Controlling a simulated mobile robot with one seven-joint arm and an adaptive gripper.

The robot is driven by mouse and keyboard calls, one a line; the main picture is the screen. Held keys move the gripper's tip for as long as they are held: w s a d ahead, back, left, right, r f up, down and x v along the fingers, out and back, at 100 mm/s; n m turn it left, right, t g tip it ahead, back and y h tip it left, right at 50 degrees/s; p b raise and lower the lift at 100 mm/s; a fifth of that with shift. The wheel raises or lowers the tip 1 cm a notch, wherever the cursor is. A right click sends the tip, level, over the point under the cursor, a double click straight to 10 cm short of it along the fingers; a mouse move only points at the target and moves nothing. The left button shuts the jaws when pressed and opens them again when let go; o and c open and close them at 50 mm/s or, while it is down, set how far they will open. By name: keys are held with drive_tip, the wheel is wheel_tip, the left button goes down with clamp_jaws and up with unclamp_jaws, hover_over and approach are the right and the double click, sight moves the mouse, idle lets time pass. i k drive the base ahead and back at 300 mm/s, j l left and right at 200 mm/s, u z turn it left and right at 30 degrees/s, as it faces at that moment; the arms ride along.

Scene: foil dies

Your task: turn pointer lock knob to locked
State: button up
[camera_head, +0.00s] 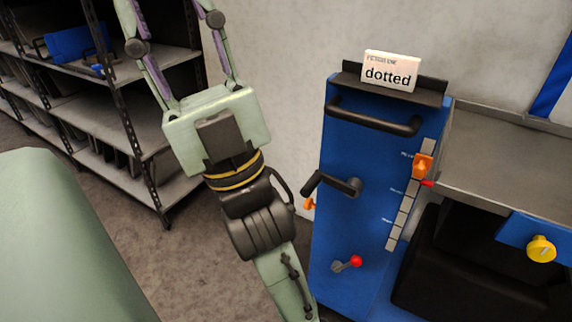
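A blue machine panel (345,150) stands right of centre. An orange pointer piece (422,165) sits at the upper part of a pale labelled scale strip (403,207) on the panel's right edge, with a small red part just below it. My gripper (165,12) is at the upper left, well apart from the panel. Its fingers are spread with nothing seen between them; the tips are cut off by the frame's top.
The panel has a black handle bar (374,116), a black crank (335,185) and a red-ball lever (346,264). A sign reading "dotted" (390,71) stands on top. A metal tray (505,160) and yellow knob (541,248) are right. Shelving (110,120) stands left.

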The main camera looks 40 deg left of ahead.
sight(309, 204)
drive_tip(key=k+j, duration=0.1)
drive_tip(key=j, duration=0.45)
drive_tip(key=k+j, duration=0.1)
drive_tip(key=j, duration=0.45)
drive_tip(key=k+j, duration=0.1)
drive_tip(key=j, duration=0.5)
drive_tip(key=k+j, duration=0.1)
drive_tip(key=j, duration=0.45)
drive_tip(key=j+z, duration=0.2)
drive_tip(key=j, duration=1.25)
